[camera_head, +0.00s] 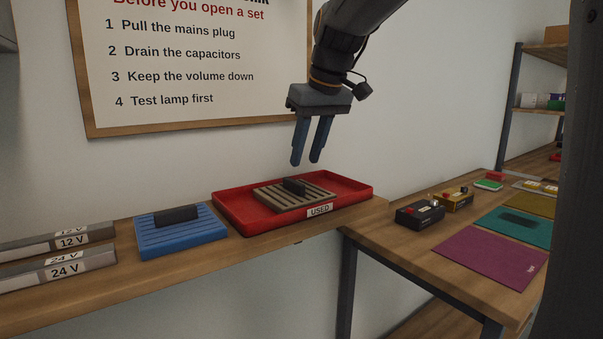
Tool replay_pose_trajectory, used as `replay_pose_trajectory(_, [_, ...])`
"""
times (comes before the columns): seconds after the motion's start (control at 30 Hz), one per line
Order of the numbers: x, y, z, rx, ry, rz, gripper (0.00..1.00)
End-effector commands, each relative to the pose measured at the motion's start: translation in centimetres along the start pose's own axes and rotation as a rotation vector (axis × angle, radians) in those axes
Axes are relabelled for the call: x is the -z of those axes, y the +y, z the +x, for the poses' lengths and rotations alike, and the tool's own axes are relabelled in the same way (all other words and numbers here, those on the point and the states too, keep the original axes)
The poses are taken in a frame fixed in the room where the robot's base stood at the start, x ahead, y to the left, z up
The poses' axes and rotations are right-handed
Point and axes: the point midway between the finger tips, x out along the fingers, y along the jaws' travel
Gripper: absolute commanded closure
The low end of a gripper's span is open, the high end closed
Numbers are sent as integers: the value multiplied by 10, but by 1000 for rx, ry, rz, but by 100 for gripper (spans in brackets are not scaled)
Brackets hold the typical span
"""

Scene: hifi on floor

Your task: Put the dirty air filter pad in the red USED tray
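A grey-beige slatted filter pad (295,205), which looks like the dirty one, lies in the red USED tray (229,208), inside its rim. A dark handle stands on top of the pad. A blue slatted pad (182,237) with a dark handle lies on the shelf to the left, outside the tray. My gripper (306,161) hangs above the tray, fingers pointing down. Its blue fingers are apart with nothing between them. It is clear of the pad's handle.
Boxes marked 12 V (72,240) and 24 V (65,268) lie at the left of the shelf. A lower table at the right holds a black device (419,215), a yellow one (454,200) and coloured mats (490,258). A notice board (190,60) hangs behind.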

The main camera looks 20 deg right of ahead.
Motion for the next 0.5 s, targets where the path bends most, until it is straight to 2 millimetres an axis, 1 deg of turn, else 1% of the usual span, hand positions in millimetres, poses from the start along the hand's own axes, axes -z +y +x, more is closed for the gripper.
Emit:
replay_pose_trajectory(0.03, [1,1,-10,-2,5,0,69])
replay_pose_trajectory(0.2, [1,0,-34,-1,2,0,69])
replay_pose_trajectory(0.33, [0,0,-44,-1,2,0,69])
replay_pose_trajectory(0.5, [0,0,-47,0,0,0,69])
